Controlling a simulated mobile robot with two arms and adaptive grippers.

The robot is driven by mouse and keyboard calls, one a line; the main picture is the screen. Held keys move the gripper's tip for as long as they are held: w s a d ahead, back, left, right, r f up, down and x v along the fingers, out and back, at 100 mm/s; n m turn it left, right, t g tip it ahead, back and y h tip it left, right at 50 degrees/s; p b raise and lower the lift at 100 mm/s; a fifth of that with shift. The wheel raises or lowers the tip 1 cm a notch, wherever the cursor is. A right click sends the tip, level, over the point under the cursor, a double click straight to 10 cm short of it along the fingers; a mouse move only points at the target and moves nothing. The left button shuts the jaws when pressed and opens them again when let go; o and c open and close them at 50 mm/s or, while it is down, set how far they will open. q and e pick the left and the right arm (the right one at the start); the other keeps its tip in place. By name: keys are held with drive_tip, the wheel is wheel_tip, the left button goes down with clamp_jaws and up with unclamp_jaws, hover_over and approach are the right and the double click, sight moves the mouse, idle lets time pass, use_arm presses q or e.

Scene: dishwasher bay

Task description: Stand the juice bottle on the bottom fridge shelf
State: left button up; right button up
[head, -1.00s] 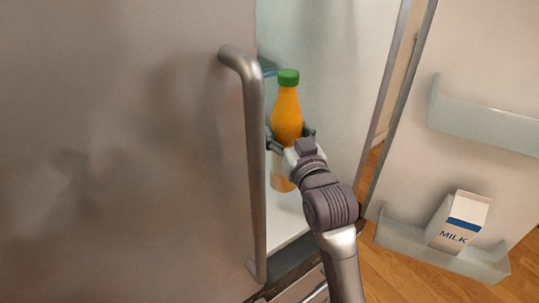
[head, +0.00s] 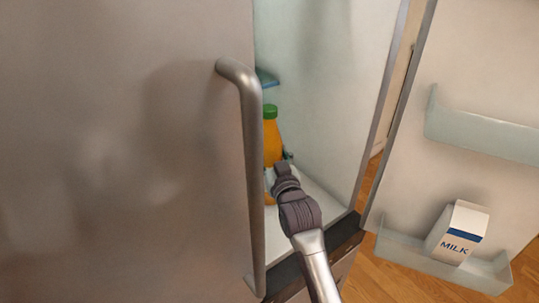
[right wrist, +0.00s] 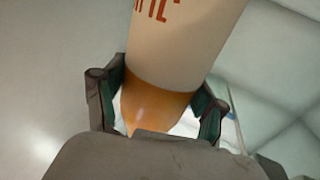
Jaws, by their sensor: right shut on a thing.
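The juice bottle (head: 270,140), orange with a green cap, is inside the fridge and looks upright. The silver door edge and handle hide its left side in the head view. My right gripper (head: 281,163) is shut on the bottle's body and hides its lower part. In the right wrist view the two fingers (right wrist: 158,100) sit on either side of the bottle, next to its pale label with red letters (right wrist: 185,40). The bottom fridge shelf (head: 315,200) is white and bare where it shows. I cannot tell whether the bottle's base touches it. My left gripper is not in view.
A closed silver door (head: 120,150) with a long handle (head: 254,180) stands close on the left. The open door on the right has a lower bin (head: 400,250) holding a milk carton (head: 459,235), and an upper bin (head: 480,135). A glass shelf edge (head: 267,78) shows above the bottle.

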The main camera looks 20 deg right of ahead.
drive_tip(key=shift+r, duration=0.25)
drive_tip(key=o, duration=1.4)
drive_tip(key=shift+f, duration=0.3)
drive_tip(key=o, duration=0.4)
drive_tip(key=shift+s, duration=0.1)
drive_tip(key=shift+r, duration=0.2)
drive_tip(key=shift+s+f, duration=0.15)
drive_tip(key=shift+s, duration=0.2)
drive_tip(key=s, duration=1.1)
drive_tip(key=shift+s+b, duration=0.15)
drive_tip(key=shift+b, duration=0.15)
